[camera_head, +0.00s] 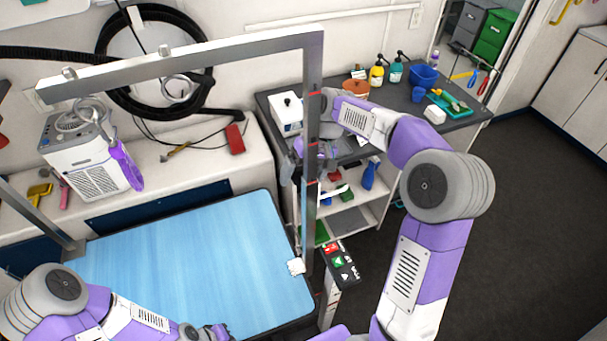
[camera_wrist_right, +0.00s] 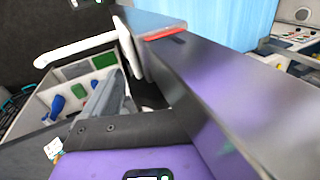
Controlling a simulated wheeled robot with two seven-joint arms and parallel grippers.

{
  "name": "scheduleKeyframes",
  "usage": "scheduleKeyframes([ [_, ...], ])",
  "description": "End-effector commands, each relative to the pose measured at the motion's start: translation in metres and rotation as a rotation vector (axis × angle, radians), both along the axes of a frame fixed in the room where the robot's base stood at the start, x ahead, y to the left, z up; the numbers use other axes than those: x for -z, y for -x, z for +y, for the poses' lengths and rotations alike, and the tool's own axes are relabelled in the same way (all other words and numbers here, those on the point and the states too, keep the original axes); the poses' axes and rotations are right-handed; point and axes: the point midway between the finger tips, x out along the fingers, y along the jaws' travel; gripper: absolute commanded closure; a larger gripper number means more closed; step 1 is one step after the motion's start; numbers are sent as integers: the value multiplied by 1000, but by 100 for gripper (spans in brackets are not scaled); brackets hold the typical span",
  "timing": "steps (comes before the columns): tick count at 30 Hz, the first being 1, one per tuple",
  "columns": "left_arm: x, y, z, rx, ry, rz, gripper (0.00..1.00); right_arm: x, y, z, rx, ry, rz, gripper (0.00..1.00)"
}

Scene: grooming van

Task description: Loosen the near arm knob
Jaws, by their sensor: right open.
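The grooming arm is a grey metal frame; its near upright post (camera_head: 311,215) stands at the right edge of the blue table (camera_head: 190,265) and bears red marks. In the right wrist view the post (camera_wrist_right: 225,95) runs diagonally close beside the dark gripper parts. My left gripper (camera_head: 217,332) is low at the table's front edge, small and partly cut off.
A grey-topped cart (camera_head: 390,150) with bottles and a blue tub (camera_head: 424,76) stands behind my right arm. A control panel (camera_head: 340,262) is right of the post's foot. A white dryer (camera_head: 85,150) stands at the left. Dark floor at the right is clear.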

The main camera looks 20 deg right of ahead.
Motion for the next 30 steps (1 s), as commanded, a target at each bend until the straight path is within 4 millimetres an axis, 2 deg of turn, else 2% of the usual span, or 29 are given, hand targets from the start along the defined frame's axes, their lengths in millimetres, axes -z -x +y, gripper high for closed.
scheduleKeyframes([
  [3,0,0,0,0,0,0,100,0,0,0,0,0,0,7],
  [13,0,0,0,0,0,0,100,0,0,0,1,0,0,57],
  [23,-1,0,0,0,0,0,100,0,0,-1,3,-47,-2,58],
  [30,-4,0,0,0,0,0,100,0,0,-2,7,-195,-10,58],
])
